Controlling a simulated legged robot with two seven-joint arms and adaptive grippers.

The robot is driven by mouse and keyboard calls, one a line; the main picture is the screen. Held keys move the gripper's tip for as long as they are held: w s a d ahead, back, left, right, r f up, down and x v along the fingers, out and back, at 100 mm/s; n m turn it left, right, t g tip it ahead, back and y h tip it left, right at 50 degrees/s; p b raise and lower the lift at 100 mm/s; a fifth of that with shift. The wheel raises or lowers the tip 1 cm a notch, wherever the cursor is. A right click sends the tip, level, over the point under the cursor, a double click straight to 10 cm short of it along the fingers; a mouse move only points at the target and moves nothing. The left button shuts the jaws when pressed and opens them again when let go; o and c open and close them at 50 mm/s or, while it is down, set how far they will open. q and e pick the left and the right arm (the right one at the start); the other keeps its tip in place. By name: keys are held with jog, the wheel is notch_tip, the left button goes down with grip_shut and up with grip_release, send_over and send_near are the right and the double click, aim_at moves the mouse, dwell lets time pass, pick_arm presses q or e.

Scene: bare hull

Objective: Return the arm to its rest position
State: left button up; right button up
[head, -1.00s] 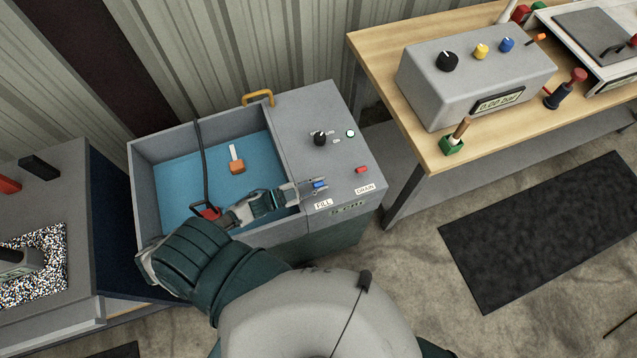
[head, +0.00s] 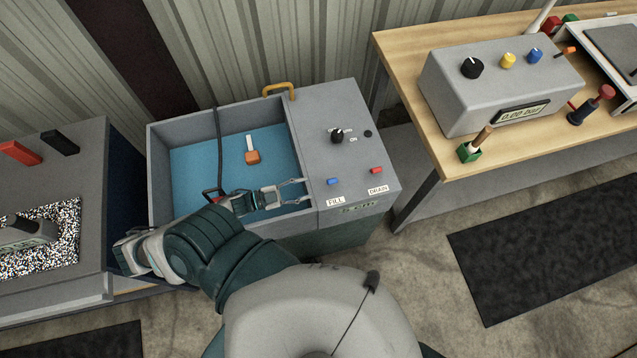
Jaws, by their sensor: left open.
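My left arm (head: 215,250) reaches in from the lower left over the front of a grey tank (head: 160,170) with blue liquid in it. My left gripper (head: 306,190) is open and empty. Its fingertips point right, over the tank's right inner edge, a short way left of the blue FILL button (head: 333,181) and apart from it. The red DRAIN button (head: 376,170) and a black knob (head: 337,136) are farther right on the panel. My right gripper is not in view.
An orange float-like piece (head: 252,156) and a black hose (head: 219,150) are in the tank. A wooden bench (head: 408,50) with a grey gauge box (head: 450,85) stands at the right. A grey cabinet (head: 85,190) stands at the left. Floor with a dark mat (head: 550,250) lies at the lower right.

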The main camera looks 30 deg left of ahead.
pick_arm(q)
jog(key=shift+v, duration=1.15)
jog(key=shift+w, duration=0.1)
